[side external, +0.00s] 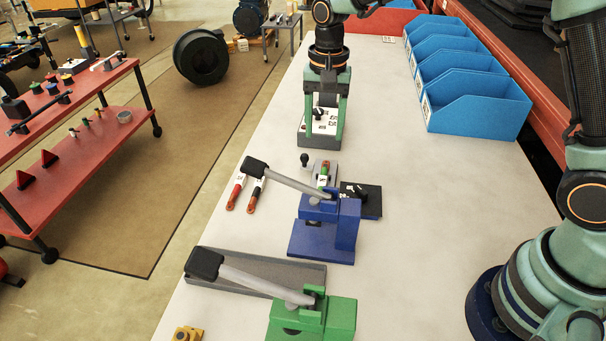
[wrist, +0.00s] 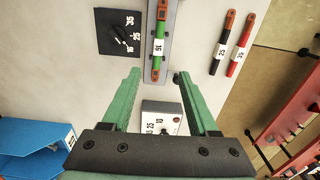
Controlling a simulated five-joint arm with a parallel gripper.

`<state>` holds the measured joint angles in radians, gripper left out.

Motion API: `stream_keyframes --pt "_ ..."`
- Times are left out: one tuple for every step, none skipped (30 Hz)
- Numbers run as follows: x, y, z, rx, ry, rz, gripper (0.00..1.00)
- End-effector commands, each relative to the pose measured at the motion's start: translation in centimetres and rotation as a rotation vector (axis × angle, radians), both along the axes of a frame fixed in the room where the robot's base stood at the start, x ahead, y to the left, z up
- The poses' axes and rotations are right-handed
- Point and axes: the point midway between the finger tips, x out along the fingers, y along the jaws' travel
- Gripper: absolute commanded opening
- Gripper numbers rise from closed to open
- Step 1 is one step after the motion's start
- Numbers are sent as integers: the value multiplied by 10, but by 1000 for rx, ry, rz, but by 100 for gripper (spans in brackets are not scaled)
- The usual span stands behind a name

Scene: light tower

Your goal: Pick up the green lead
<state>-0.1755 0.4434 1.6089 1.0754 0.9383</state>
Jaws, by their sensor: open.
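The green lead (wrist: 159,45) has orange-red ends and a white label. It lies lengthwise in a grey holder (wrist: 172,12) at the top middle of the wrist view. In the side external view the lead (side external: 323,177) is small, just behind the blue lever press and partly hidden by it. My gripper (wrist: 158,75) is open and empty, its two green fingers apart. In the wrist view the lead's near end lies between and just beyond the fingertips. In the side external view my gripper (side external: 325,133) is farther back, over the grey-white dial box (side external: 318,122).
A red lead (side external: 235,192) and a black lead (side external: 256,194) lie left of the holder. A black dial plate (side external: 371,203) and the blue lever press (side external: 322,240) are close by. A green lever press (side external: 340,318) stands in front. Blue bins (side external: 475,105) line the right edge.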

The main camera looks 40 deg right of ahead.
Motion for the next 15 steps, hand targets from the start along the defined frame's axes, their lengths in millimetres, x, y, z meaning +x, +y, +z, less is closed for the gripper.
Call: stream_keyframes --pt "2 2 -5 -1 8 -12 60" --pt "2 2 -7 -2 12 -17 60" --pt "3 3 -9 -3 16 -21 60" --pt "3 3 -12 -3 16 -24 60" --pt "3 3 -15 -3 17 -25 60" --pt "3 3 -21 -3 18 -26 60" --pt "2 3 -25 -4 19 -26 60" --pt "2 3 -30 -3 18 -25 60" --pt "2 3 -37 -4 19 -25 60" --pt "2 3 -43 -4 19 -25 60" --pt "2 3 -48 -3 20 -25 60" --pt "2 3 -54 -3 18 -24 60" --pt "2 3 -59 -4 19 -24 60" --pt "2 3 -63 -3 17 -24 60" --pt "2 3 -67 -3 17 -24 60"
